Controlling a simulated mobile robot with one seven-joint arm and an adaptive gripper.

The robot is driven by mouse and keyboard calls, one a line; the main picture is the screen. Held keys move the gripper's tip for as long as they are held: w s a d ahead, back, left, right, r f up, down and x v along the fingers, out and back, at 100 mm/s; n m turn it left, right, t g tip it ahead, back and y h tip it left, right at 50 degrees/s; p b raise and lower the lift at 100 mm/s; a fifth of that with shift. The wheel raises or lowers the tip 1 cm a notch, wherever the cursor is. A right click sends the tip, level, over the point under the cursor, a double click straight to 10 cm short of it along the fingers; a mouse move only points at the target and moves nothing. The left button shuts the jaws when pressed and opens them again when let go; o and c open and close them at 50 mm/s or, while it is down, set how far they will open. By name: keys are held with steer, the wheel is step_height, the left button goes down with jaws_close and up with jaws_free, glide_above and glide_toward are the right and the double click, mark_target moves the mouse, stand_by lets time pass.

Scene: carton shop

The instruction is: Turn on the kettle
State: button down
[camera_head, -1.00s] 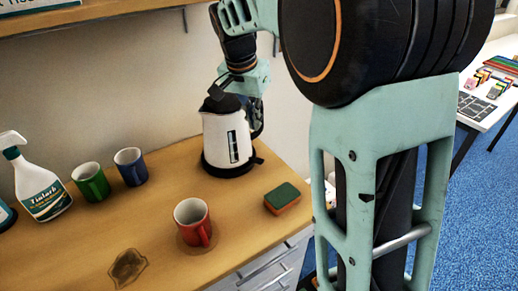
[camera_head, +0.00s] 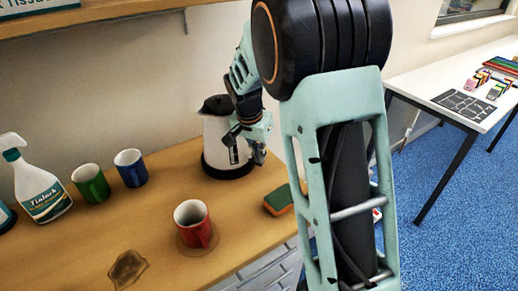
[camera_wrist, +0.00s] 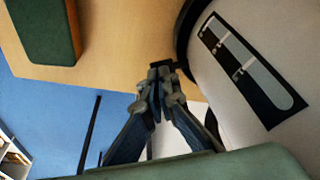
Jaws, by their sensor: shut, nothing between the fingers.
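The white kettle (camera_head: 216,135) with a black lid and black base stands upright at the back of the wooden counter. Its white body with the dark level window also shows at the right of the wrist view (camera_wrist: 270,75). My gripper (camera_head: 254,158) is low at the kettle's front right side, with its fingers near the base. In the wrist view my gripper (camera_wrist: 163,68) has its fingertips together beside the kettle's dark base edge. Nothing shows between them. I cannot tell whether they touch the kettle. The kettle's handle and switch are hidden behind my arm.
A green and orange sponge (camera_head: 279,200) lies in front of the kettle. A red mug (camera_head: 193,222) stands on a coaster. A green mug (camera_head: 91,184), a blue mug (camera_head: 130,168) and a spray bottle (camera_head: 37,186) are at the left. A white table (camera_head: 455,95) stands at the right.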

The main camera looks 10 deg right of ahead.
steer(key=shift+f, duration=0.15)
steer(key=shift+s+d+f+b, duration=0.1)
steer(key=shift+f+b, duration=0.65)
steer(key=shift+b, duration=0.3)
steer(key=shift+r+p, duration=0.3)
steer(key=shift+r, duration=0.1)
steer(key=shift+r+p, duration=0.5)
steer(key=shift+r, duration=0.25)
